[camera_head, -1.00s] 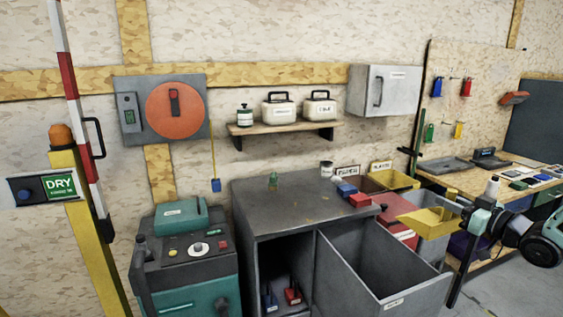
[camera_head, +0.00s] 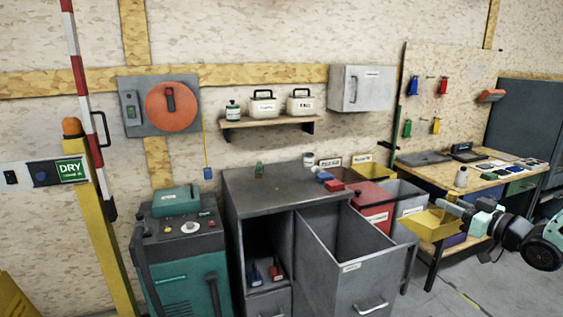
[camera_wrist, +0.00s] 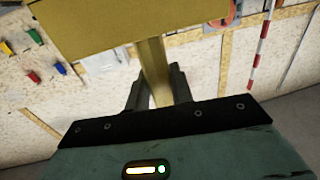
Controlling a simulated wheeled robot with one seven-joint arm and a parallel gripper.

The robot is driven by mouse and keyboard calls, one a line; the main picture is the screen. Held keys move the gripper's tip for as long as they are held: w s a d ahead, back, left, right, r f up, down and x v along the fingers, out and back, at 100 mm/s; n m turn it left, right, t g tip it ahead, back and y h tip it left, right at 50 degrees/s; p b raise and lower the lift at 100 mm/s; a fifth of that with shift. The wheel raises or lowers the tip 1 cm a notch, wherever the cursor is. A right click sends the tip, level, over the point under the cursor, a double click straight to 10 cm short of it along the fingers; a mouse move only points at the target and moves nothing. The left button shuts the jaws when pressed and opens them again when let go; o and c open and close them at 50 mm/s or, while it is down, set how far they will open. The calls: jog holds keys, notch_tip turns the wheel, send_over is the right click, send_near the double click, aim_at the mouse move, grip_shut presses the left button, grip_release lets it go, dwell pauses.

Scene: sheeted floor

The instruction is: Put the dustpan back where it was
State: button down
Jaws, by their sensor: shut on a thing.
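The yellow dustpan (camera_head: 428,225) is held off the floor at the right of the head view, in front of the grey and red bins. In the wrist view its broad pan (camera_wrist: 130,25) fills the upper middle and its handle (camera_wrist: 153,70) runs down between my fingers. My gripper (camera_head: 459,209) is shut on the handle; the fingers also show in the wrist view (camera_wrist: 157,88). The pan's inside is only partly visible, and the handle end is hidden by my gripper.
A grey cabinet (camera_head: 255,186) with an open drawer (camera_head: 340,245) stands in the middle. A red bin (camera_head: 372,214) and grey bin (camera_head: 408,207) stand beside it. A workbench (camera_head: 475,180) is at the right. A teal machine (camera_head: 182,260) and yellow post (camera_head: 105,215) are left. Floor shows at lower right.

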jog(key=s+f+m+h, duration=0.1)
jog(key=s+f, duration=0.2)
jog(key=f, duration=0.3)
jog(key=s+a+f+t+h, duration=0.1)
jog(key=s+f, duration=0.1)
jog(key=f, duration=0.4)
jog(key=s+f+m+h, duration=0.1)
jog(key=s+f, duration=0.2)
jog(key=f, duration=0.2)
jog(key=s+a+f+m+t+h, duration=0.1)
jog(key=s+a+f+m+h, duration=0.2)
jog(key=s+a+f+h, duration=0.2)
jog(key=shift+s+a+f+m+h, duration=0.35)
jog(key=shift+s+a+f, duration=1)
jog(key=shift+s+a, duration=1.05)
jog(key=shift+w+r, duration=0.1)
jog(key=shift+w, duration=0.1)
